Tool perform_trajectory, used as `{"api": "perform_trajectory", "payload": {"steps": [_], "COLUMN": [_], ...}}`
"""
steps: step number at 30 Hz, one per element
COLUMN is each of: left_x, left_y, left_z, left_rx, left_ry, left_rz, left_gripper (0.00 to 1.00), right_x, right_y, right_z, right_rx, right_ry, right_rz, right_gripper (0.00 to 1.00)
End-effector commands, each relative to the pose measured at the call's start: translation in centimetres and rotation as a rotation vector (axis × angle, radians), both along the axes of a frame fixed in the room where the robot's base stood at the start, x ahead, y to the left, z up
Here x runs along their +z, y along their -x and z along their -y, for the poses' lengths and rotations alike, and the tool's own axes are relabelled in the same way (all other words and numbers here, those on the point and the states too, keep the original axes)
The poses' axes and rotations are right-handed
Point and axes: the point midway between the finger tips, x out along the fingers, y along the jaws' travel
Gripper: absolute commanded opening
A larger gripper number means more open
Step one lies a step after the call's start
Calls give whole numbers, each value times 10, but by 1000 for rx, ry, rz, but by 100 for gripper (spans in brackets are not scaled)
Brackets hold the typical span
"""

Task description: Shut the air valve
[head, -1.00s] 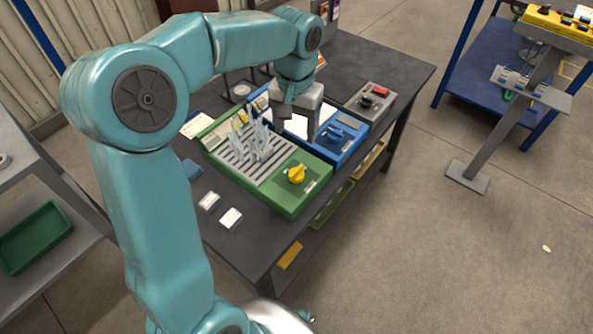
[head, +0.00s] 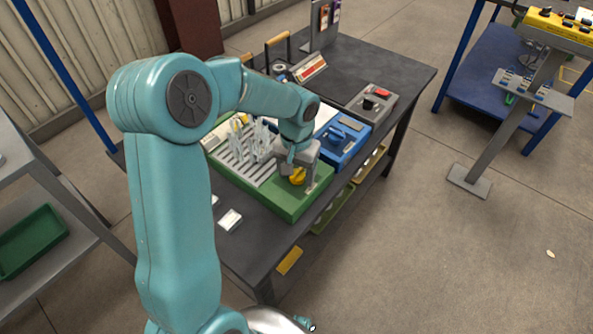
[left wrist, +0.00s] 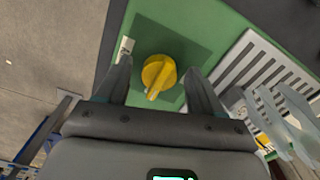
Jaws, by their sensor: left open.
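A yellow knob (head: 298,176) sits on a green unit (head: 289,204) on the bench; it shows between the fingers in the left wrist view (left wrist: 158,73). Its handle bar points toward the gripper palm in that view. A blue knob (head: 337,136) sits on a blue unit (head: 352,147) behind the green one. I cannot tell from any label which knob is the air valve. My left gripper (left wrist: 159,68) is open, with one finger on each side of the yellow knob; I cannot tell whether they touch it. My right gripper is not in view.
Upright clear pieces (head: 262,140) stand on the green unit's slotted grate, beside my left gripper. A grey box (head: 371,102) with red and black controls is at the bench's right. A small white block (head: 230,220) lies near the front edge. The back of the bench is partly clear.

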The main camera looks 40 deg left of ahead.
Motion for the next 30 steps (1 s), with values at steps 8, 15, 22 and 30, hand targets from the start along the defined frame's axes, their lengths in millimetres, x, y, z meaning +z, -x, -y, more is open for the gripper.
{"api": "perform_trajectory", "payload": {"steps": [8, 15, 22, 30], "left_x": [0, 0, 0, -1], "left_y": [0, 0, 0, -1], "left_z": [0, 0, 0, 1], "left_rx": [0, 12, 100, 321], "left_ry": [0, 0, 0, 1], "left_rz": [0, 0, 1, 1], "left_gripper": [10, 11, 11, 11], "right_x": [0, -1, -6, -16], "right_y": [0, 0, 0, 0], "right_z": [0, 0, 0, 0], "right_rx": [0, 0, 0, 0], "right_ry": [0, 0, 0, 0], "right_rz": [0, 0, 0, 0], "right_gripper": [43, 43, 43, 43]}}
